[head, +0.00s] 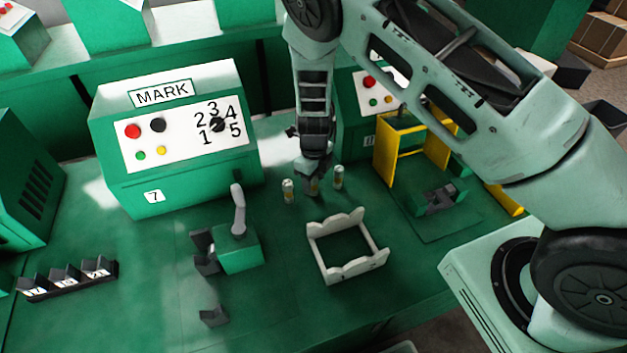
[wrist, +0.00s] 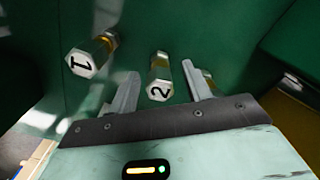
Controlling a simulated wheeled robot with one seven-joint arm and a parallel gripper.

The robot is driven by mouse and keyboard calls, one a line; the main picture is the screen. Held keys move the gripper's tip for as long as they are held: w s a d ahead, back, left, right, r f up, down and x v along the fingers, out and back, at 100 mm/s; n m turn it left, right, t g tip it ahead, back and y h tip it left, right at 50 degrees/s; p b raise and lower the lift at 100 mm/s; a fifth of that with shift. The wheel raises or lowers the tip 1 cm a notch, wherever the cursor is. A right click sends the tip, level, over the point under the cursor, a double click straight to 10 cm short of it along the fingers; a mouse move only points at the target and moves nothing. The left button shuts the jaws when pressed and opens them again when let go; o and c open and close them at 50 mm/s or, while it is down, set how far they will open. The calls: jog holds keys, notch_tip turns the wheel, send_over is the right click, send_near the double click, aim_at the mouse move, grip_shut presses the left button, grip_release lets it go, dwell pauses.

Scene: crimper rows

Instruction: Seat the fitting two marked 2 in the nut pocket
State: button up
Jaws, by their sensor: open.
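The fitting marked 2 (wrist: 159,78) is a hex-ended brass and steel piece. In the wrist view it stands between the two fingers of my gripper (wrist: 160,72), with a gap on each side. My gripper is open and, in the head view (head: 314,184), is low over the bench among the fittings. A fitting marked 1 (wrist: 88,56) stands outside the left finger. Another fitting (wrist: 209,80) is partly hidden behind the right finger. The yellow-framed machine has a dark grey block (head: 440,199) at its foot; I cannot tell whether that is the nut pocket.
An off-white notched frame (head: 347,268) stands in front of the fittings. A green block with a grey lever (head: 239,253) is left of it. The green MARK box (head: 175,185) stands behind left. Yellow guards (head: 384,160) rise at right. A dark marked rack (head: 67,283) lies far left.

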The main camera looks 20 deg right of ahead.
jog(key=shift+f, duration=0.9)
jog(key=c, duration=1)
grip_shut()
jog(key=shift+r, duration=0.15)
